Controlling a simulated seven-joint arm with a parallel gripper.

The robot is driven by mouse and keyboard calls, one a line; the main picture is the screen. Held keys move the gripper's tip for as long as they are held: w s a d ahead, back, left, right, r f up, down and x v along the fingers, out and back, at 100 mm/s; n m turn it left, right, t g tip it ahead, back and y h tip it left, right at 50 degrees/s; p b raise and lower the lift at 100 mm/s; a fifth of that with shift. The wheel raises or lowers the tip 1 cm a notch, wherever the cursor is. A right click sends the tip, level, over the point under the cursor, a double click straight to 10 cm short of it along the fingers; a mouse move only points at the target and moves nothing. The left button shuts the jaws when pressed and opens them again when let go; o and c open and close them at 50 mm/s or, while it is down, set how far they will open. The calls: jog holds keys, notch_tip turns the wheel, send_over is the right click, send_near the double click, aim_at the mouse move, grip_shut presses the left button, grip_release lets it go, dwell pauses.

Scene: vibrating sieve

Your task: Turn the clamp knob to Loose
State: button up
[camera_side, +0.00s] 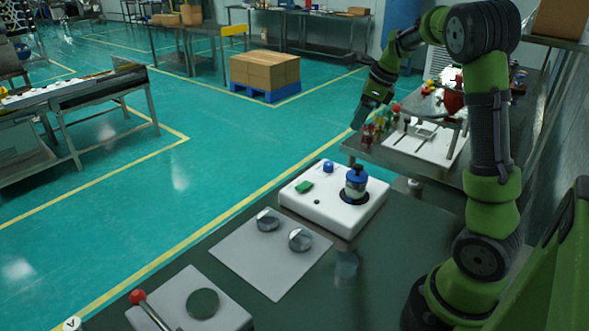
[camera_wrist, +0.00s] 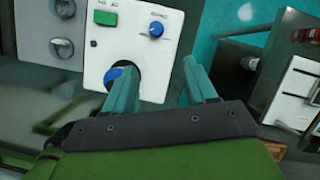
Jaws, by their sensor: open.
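A white machine box (camera_side: 350,218) stands on the dark table. A larger blue knob (camera_side: 357,174) tops the round stack on the box; the wrist view shows its blue top (camera_wrist: 114,74) partly hidden behind a finger. A small blue knob (camera_side: 328,167) sits near the box's far edge; in the wrist view this knob (camera_wrist: 156,29) has small marks beside it. No Loose label is readable, and I cannot tell for certain which knob is the clamp. My gripper (camera_wrist: 160,84) is open and empty. In the side view my gripper (camera_side: 362,112) is high above the table, beyond the box.
A green switch (camera_side: 304,187) is on the box. A grey plate (camera_side: 272,262) holds two metal cups (camera_side: 300,239). A red-tipped lever (camera_side: 138,297) and a dark disc (camera_side: 203,303) are in front. A side bench (camera_side: 420,160) with bottles and trays stands behind, near my gripper.

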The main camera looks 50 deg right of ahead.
jog(key=m, duration=0.1)
send_near(329, 163)
jog(key=x, duration=0.8)
jog(key=shift+w+f, duration=0.1)
jog(key=shift+f, duration=0.2)
jog(key=c, duration=1)
